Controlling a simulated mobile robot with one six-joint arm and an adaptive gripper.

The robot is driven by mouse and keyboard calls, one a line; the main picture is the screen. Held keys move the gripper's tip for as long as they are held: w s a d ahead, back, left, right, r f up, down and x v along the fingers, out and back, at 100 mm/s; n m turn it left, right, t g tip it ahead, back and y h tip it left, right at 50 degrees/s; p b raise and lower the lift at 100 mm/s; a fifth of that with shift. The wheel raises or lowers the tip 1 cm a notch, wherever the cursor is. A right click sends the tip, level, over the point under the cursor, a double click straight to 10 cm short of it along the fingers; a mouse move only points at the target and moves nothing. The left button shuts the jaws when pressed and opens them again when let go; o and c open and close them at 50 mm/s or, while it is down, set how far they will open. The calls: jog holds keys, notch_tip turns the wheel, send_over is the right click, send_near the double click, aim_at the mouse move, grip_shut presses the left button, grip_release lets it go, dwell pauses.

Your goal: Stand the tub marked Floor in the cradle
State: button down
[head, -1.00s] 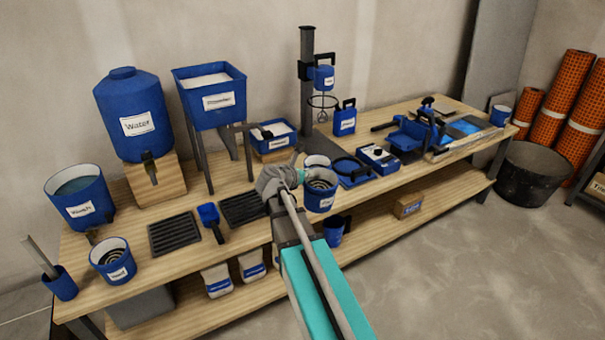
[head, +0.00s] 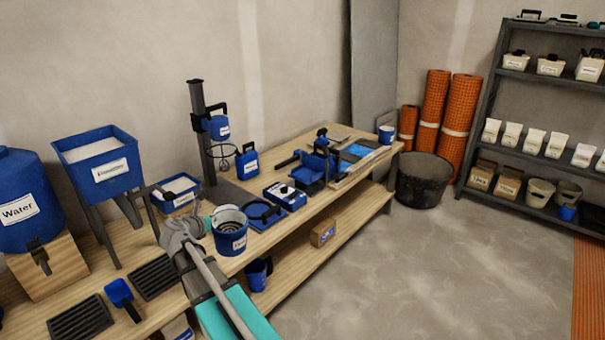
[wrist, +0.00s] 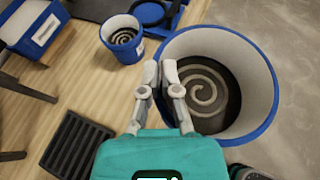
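A blue tub with a pale inside and a grey spiral in the bottom (head: 229,241) hangs at my gripper (head: 190,226), out past the bench's front edge. In the wrist view the tub (wrist: 253,62) is large and close, and my gripper (wrist: 161,75) has its fingers closed together at its left rim. The tub's label is too small to read surely. A second blue tub with a spiral inside (wrist: 122,42) stands on the bench in the wrist view. A blue base with a dark ring (head: 266,213) lies behind the held tub; I cannot tell whether it is the cradle.
A mixer stand (head: 197,130) with a ring rises at the back of the bench (head: 325,206). A blue scale-like box (head: 285,195) and a blue canister (head: 247,164) stand nearby. A black bucket (head: 424,180) and a shelf rack (head: 480,110) are at the right. The floor in front is clear.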

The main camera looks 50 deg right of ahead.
notch_tip(320, 180, up, 13)
jog(key=p, duration=1.1)
jog(key=shift+p, duration=0.3)
jog(key=shift+f, duration=0.1)
